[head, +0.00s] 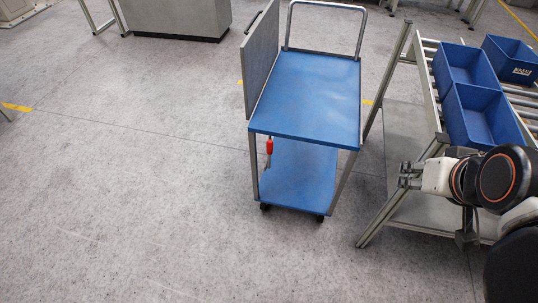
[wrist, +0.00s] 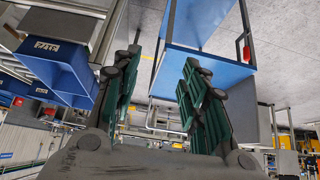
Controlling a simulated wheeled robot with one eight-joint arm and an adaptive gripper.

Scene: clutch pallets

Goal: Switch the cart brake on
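The cart (head: 310,95) has a blue top deck, a blue lower shelf, a grey side panel and a metal push handle. A red grip (head: 269,146), perhaps the brake lever, hangs below its front edge near the left front leg. In the wrist view, which looks upside down, the red grip (wrist: 246,50) shows at the upper right, beyond the fingers. My gripper (head: 403,176) is to the right of the cart, apart from it, near the roller rack's leg. In the wrist view my gripper (wrist: 157,75) has its two fingers spread, with nothing between them.
A roller rack (head: 430,45) stands right of the cart, close to my arm, with blue bins (head: 483,115) on it. Its slanted legs are beside my gripper. The floor left of and in front of the cart is clear. A grey cabinet (head: 180,18) stands at the back.

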